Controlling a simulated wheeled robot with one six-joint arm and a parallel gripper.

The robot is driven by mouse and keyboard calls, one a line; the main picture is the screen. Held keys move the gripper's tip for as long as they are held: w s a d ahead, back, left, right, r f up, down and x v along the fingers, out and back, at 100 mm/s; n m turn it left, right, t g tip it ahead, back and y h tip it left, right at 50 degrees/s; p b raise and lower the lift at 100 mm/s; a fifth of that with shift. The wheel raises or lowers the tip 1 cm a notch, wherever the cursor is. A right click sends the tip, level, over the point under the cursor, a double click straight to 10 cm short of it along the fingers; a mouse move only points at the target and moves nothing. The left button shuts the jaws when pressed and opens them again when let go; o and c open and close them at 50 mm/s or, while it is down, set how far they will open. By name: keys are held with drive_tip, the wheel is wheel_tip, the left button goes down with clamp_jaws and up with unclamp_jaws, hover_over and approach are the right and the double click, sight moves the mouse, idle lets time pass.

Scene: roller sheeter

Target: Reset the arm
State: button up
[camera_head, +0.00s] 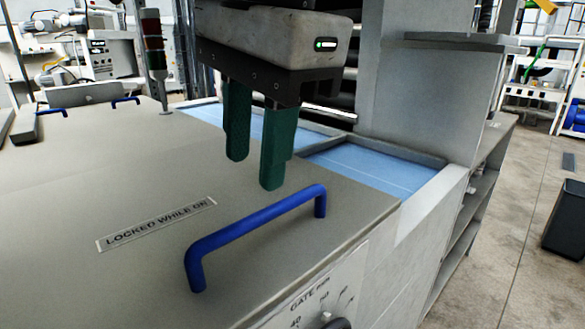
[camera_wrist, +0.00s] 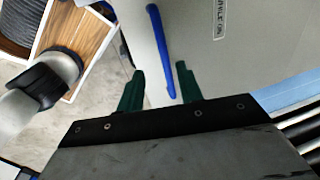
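My gripper (camera_head: 254,158) hangs above the grey machine lid, its two green fingers pointing down. The fingers are apart with nothing between them. A blue handle (camera_head: 258,222) is fixed to the grey lid (camera_head: 120,185) close in front of and below the fingers in the head view. In the wrist view my gripper (camera_wrist: 160,72) is open, and the blue handle (camera_wrist: 162,50) shows beyond the gap between the fingertips. The handle appears clear of both fingers.
A label (camera_head: 158,223) reading "LOCKED WHILE ON" lies on the lid. A dial (camera_head: 335,320) is on the front panel. Blue trays (camera_head: 375,170) lie behind the lid, beside a grey upright housing (camera_head: 430,95). A signal tower (camera_head: 154,55) stands at the back left. Open floor is at right.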

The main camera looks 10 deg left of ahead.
drive_tip(key=shift+r, duration=0.2)
drive_tip(key=f+n, duration=0.1)
drive_tip(key=n, duration=0.1)
drive_tip(key=d+f+n, duration=0.1)
drive_tip(key=f+n, duration=0.1)
drive_tip(key=d+f+n, duration=0.1)
drive_tip(key=n, duration=0.1)
drive_tip(key=shift+w+d+f+n, duration=0.1)
drive_tip(key=shift+w+f+n, duration=0.05)
drive_tip(key=shift+f+n, duration=0.15)
drive_tip(key=d+f, duration=0.5)
drive_tip(key=d, duration=0.6)
drive_tip(key=d+f+h, duration=0.1)
drive_tip(key=d+f, duration=0.5)
drive_tip(key=d, duration=0.5)
drive_tip(key=d+f, duration=0.5)
drive_tip(key=d, duration=0.6)
drive_tip(key=shift+d+f+h, duration=0.25)
drive_tip(key=shift+f+h, duration=0.1)
drive_tip(key=shift+h, duration=0.05)
drive_tip(key=shift+a, duration=0.1)
